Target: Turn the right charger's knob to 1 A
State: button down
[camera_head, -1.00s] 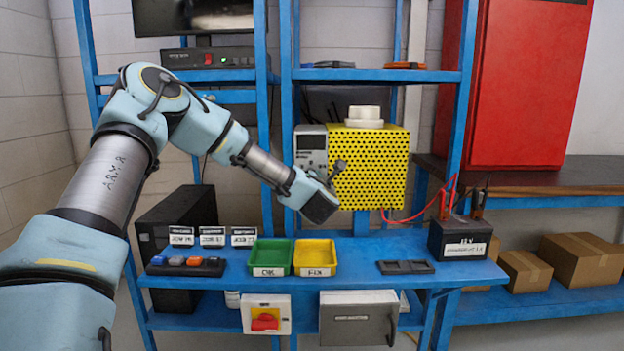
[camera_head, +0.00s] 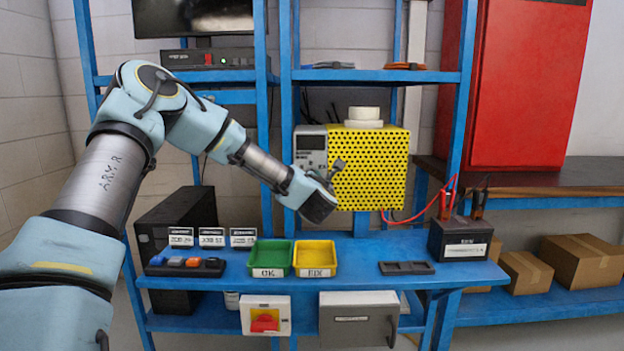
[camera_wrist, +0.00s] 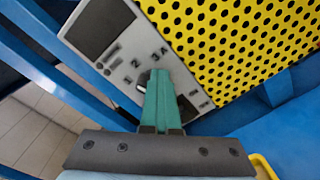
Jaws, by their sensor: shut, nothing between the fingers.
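The charger's grey front panel (camera_head: 311,148) with a dark display stands on the left side of a yellow perforated box (camera_head: 375,165). A small pale and dark part, seemingly the knob (camera_wrist: 142,85), shows just left of my fingers, mostly hidden. My gripper (camera_wrist: 157,76) is shut and empty, its teal fingers pointing at the panel. I cannot tell whether they touch it, nor the knob's setting. In the head view my wrist hides the panel's lower part.
Green (camera_head: 271,258) and yellow (camera_head: 315,258) bins stand on the blue bench below. A black battery (camera_head: 460,238) with red leads sits to the right. A blue rack upright (camera_head: 289,120) runs just left of the panel. A white roll (camera_head: 364,115) rests on the yellow box.

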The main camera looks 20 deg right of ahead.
aim_at(309, 165)
jog(key=shift+w+a+r+t+y, duration=0.15)
jog(key=shift+w+a+r+t, duration=0.1)
jog(key=shift+w+a+r, duration=0.25)
jog(key=shift+w+a+r+t+y, duration=0.15)
jog(key=shift+w+a+r+t, duration=0.1)
jog(key=shift+w+r, duration=0.35)
jog(key=shift+a+f+b, duration=0.15)
jog(key=shift+a+b, duration=0.2)
jog(key=shift+b, duration=0.4)
jog(key=shift+s+d+n, duration=0.2)
jog(key=shift+d+n, duration=0.1)
jog(key=shift+s+b, duration=0.2)
jog(key=shift+b, duration=0.15)
jog(key=b+v, duration=0.1)
jog(key=v, duration=0.6)
jog(key=shift+s+f+b, duration=0.25)
jog(key=shift+s+b, duration=0.05)
jog(key=shift+s, duration=0.05)
